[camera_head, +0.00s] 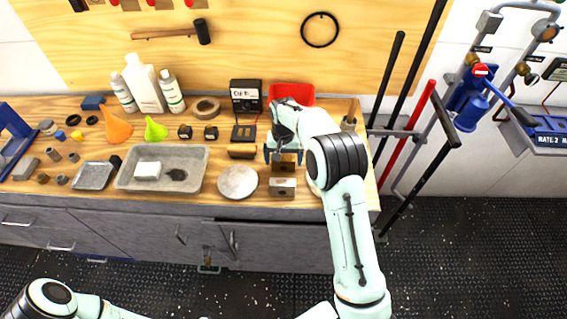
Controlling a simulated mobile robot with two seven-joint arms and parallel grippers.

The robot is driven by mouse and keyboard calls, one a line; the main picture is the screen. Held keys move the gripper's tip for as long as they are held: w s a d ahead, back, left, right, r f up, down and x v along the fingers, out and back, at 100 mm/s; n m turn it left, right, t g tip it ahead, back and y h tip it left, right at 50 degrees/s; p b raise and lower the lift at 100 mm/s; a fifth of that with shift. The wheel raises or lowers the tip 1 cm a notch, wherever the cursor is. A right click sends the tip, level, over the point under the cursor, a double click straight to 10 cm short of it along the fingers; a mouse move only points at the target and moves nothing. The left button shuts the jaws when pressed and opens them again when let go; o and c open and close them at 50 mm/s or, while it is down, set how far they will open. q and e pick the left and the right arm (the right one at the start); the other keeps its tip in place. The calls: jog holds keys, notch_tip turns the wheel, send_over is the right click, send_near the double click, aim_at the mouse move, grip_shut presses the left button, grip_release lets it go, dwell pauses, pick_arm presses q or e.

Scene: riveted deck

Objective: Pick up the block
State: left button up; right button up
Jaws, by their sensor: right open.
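Several small blocks sit on the wooden workbench (222,215). A block with a light front face (282,188) is near the front edge. A brownish block (284,167) is just behind it, directly below my right gripper (284,155). A dark brown block (241,153) lies to their left. I cannot tell which of them the task names. My right gripper is open, pointing down; its fingers are partly hidden by my own arm, and I cannot tell whether they touch the brownish block. My left gripper is out of view.
A round grey disc (238,182) lies left of the blocks. A grey tray (200,165) holds a white block and a dark item. A red bin (292,95) and a black box (246,95) stand behind. Bottles and funnels are at the back left.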

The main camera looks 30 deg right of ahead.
notch_tip(320, 180, down, 2)
jog(key=shift+f, duration=0.2)
jog(key=shift+w+r, duration=0.1)
jog(key=c, duration=1.1)
